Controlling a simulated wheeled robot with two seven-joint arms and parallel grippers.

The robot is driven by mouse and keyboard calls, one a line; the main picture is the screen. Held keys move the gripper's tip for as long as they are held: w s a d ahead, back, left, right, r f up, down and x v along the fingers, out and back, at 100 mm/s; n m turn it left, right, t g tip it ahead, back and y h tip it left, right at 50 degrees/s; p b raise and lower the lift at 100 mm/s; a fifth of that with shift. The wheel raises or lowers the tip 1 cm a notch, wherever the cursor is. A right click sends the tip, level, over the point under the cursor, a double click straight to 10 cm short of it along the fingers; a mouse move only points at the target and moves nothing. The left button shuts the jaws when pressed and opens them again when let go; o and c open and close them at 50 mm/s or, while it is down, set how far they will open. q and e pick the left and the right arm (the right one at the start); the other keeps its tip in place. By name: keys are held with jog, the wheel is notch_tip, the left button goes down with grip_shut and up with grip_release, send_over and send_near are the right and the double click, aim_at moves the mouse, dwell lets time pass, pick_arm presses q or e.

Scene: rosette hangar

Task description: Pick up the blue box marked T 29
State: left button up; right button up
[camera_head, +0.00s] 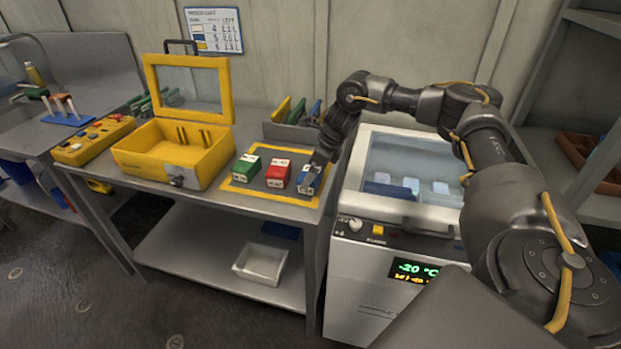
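A small blue box (309,181) with a white label stands at the right end of the yellow-outlined mat (258,193) on the grey workbench. Its marking is too small to read for certain. A red box (278,174) and a green box (246,168) stand to its left in a row. My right arm comes in from the right over the freezer. My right gripper (317,162) is dark and points down at the back top of the blue box. Its fingers are small and partly hidden, so I cannot tell whether they touch or grip the box. My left gripper is out of view.
An open yellow case (172,152) with a raised lid stands left on the bench. A grey bin (290,131) with coloured items stands behind the boxes. The glass-topped freezer (372,207) adjoins on the right. A white tray (261,265) lies on the lower shelf.

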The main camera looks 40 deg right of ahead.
jog(key=shift+x, duration=1.6)
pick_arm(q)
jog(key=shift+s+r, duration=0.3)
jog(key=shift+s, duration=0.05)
pick_arm(e)
jog(key=shift+r, duration=0.1)
jog(key=shift+c, duration=0.3)
jog(key=shift+d, duration=0.1)
jog(key=c, duration=0.9)
jog(key=shift+c, duration=0.2)
